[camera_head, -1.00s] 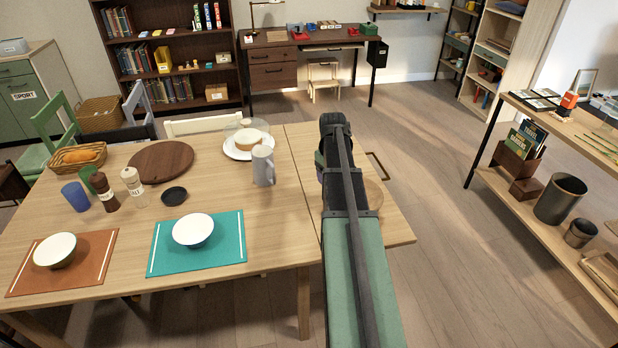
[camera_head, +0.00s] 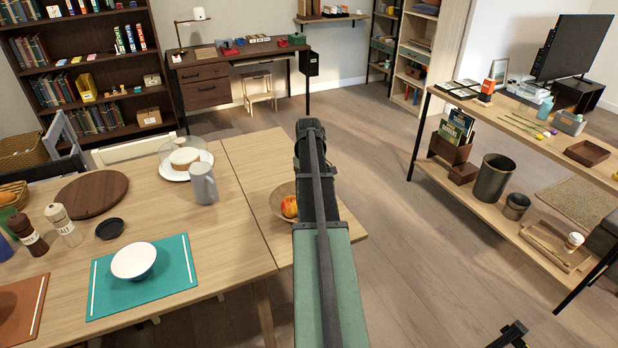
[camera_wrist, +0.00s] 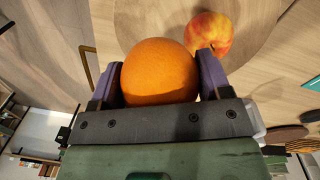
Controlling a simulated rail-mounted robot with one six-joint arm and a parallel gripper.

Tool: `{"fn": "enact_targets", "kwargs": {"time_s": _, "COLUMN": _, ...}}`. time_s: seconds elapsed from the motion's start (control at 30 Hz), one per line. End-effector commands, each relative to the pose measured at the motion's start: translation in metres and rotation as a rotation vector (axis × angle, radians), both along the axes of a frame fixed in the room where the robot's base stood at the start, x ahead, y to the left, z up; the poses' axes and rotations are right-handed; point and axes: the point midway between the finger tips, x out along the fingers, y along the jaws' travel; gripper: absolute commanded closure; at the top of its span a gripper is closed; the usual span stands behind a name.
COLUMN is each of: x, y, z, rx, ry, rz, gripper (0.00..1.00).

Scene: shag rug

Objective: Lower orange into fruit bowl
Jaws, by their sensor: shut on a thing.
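My gripper (camera_wrist: 160,76) is shut on the orange (camera_wrist: 157,68), its purple fingers on either side of the fruit in the wrist view. The round wooden fruit bowl (camera_wrist: 254,30) lies beyond the orange, with a red-yellow apple (camera_wrist: 209,37) in it. I cannot tell the height of the orange over the bowl. In the head view the bowl (camera_head: 276,199) sits on the table's right part, partly hidden by my arm, and the apple (camera_head: 289,206) shows at the arm's left edge. My gripper and the orange are hidden there.
Open floor lies right of the table, before a shelf unit (camera_head: 520,125).

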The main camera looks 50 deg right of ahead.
Motion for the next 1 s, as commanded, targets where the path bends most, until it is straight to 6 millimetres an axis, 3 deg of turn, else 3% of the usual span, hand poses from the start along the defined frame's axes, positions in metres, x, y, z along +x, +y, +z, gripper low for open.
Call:
{"fn": "enact_targets", "kwargs": {"time_s": 0.37, "x": 0.000, "y": 0.000, "z": -0.001, "rx": 0.000, "ry": 0.000, "rz": 0.000, "gripper": 0.57}}
{"fn": "enact_targets", "kwargs": {"time_s": 1.0, "x": 0.000, "y": 0.000, "z": -0.043, "rx": 0.000, "ry": 0.000, "rz": 0.000, "gripper": 0.57}}
